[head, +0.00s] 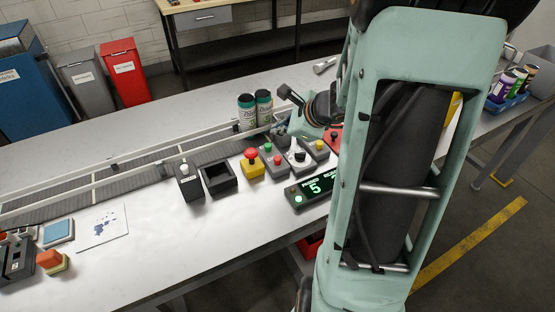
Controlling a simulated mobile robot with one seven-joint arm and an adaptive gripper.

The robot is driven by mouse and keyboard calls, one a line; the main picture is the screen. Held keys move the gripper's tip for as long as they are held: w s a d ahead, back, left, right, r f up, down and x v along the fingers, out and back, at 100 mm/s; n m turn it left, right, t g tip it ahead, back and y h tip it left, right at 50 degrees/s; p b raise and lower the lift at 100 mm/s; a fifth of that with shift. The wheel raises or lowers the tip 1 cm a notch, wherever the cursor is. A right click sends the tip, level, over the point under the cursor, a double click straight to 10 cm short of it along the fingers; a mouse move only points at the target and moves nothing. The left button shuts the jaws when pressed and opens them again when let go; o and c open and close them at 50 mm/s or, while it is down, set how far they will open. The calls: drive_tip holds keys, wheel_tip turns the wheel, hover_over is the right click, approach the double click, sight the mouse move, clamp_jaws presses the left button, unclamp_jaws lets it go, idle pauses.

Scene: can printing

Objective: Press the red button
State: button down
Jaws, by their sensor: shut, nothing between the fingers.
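A grey control box (272,160) on the table carries a green button (268,147) and a small red button (277,160). To its left, a yellow box (252,170) carries a larger red mushroom button (250,154). My gripper (282,136) is shut and empty, small and dark in the head view, just behind the grey box. Part of it is hard to make out against my wrist. I cannot tell its height above the table, and no contact with a button is visible.
Two dark green-labelled cans (247,113) stand behind, near the conveyor (140,173). A black open holder (218,178) is left. My arm hides the table's right part.

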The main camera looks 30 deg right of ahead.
drive_tip(key=b, duration=0.5)
hover_over(279, 160)
wheel_tip(279, 160, down, 6)
drive_tip(key=shift+w+f, duration=0.15)
drive_tip(key=shift+f+b, duration=0.65)
drive_tip(key=shift+b, duration=0.05)
drive_tip(key=shift+f, duration=0.1)
idle(0.4)
drive_tip(key=shift+f+b, duration=0.35)
drive_tip(key=shift+b, duration=0.25)
drive_tip(key=shift+f+b, duration=0.85)
drive_tip(key=shift+b, duration=0.1)
idle(0.7)
drive_tip(key=shift+r, duration=0.1)
drive_tip(key=shift+r+p, duration=1.1)
drive_tip(key=shift+r, duration=0.1)
